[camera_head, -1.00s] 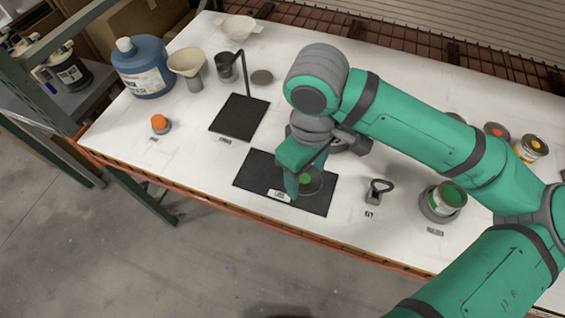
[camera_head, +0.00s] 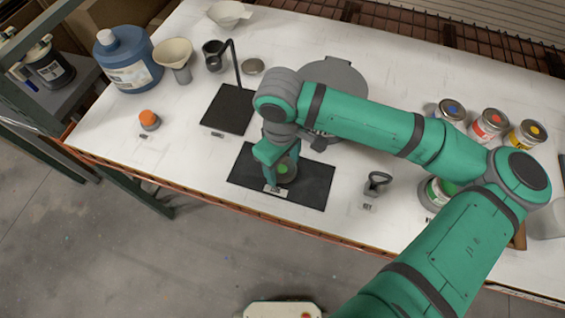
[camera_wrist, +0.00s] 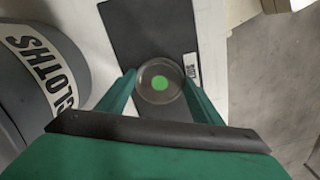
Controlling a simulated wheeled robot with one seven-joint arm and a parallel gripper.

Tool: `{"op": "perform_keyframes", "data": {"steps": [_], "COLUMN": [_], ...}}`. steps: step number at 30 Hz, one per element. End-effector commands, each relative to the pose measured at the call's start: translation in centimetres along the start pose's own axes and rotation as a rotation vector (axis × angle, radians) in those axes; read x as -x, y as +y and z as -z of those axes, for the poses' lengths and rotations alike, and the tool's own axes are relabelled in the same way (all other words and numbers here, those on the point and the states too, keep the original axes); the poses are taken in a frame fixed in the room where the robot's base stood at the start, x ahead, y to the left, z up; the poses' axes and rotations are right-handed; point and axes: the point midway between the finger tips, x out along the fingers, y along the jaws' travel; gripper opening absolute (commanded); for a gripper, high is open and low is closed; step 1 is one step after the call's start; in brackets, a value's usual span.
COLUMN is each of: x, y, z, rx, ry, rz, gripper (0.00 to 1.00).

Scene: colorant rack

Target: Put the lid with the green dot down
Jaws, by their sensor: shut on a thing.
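The lid with the green dot (camera_wrist: 159,84) is a round, greyish disc between my gripper's two fingers in the wrist view. In the head view the lid (camera_head: 284,169) shows at the dark rectangular mat (camera_head: 308,188) with a small white label. My gripper (camera_head: 279,163) is shut on the lid by its edges, over the mat; the gripper also shows in the wrist view (camera_wrist: 160,90). I cannot tell whether the lid touches the mat.
Cans with blue (camera_head: 451,111), red (camera_head: 490,125) and yellow (camera_head: 526,134) dots stand at the right. A scale-like black plate (camera_head: 228,108) and an orange-topped item (camera_head: 149,119) are at the left.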

Motion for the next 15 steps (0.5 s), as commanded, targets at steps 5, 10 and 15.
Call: {"op": "perform_keyframes", "data": {"steps": [5,10,15], "x": [0.02,-0.28,-0.25], "y": [0.0,0.01,0.01], "z": [-0.01,-0.03,-0.04], "rx": [0.0,-0.001,0.0], "ry": [0.0,0.0,0.0], "rz": [0.0,0.001,0.001], "gripper": [0.4,0.62,0.79]}}
